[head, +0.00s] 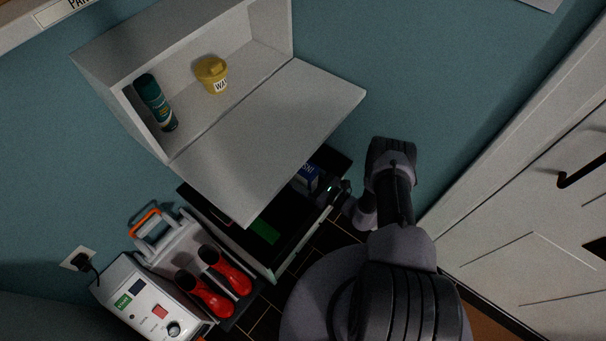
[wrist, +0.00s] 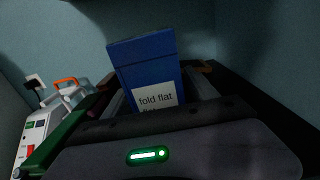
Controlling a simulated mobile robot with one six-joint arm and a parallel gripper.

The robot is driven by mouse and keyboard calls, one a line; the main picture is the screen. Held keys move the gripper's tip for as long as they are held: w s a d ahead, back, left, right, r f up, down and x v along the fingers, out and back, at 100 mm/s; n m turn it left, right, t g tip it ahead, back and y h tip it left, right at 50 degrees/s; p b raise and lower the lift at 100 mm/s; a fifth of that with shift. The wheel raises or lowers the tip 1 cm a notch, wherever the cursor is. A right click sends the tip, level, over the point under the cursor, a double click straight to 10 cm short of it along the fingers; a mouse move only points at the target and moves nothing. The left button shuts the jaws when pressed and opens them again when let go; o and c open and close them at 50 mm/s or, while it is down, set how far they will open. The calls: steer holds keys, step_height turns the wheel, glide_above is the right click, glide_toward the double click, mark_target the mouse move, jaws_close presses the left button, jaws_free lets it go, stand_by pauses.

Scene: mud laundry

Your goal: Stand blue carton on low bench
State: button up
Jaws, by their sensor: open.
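The blue carton (wrist: 148,65) stands upright, slightly tilted in the picture, in front of my gripper in the wrist view. Its white label reads "fold flat" with a line below partly hidden. In the head view the carton (head: 307,177) shows small, inside or on a low dark unit with a pale front edge (head: 300,246), partly under the lowered flap. I cannot tell whether this unit is the low bench. My gripper (head: 337,190) is open beside the carton's right side, at the unit's right end. Contact with the carton cannot be made out.
A white wall cabinet with its flap (head: 270,135) lowered overhangs the unit; it holds a green can (head: 155,103) and a yellow tub (head: 211,74). Red boots (head: 228,271) and a white machine (head: 150,305) stand at left. A white door (head: 535,200) is at right.

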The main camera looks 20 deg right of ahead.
steer(key=p+v, duration=0.1)
steer(key=v, duration=0.4)
steer(key=p+v, duration=0.2)
steer(key=v, duration=0.4)
steer(key=shift+r, duration=0.2)
steer(key=shift+s+d+f, duration=0.1)
steer(key=shift+s+d, duration=0.2)
steer(key=shift+s, duration=0.15)
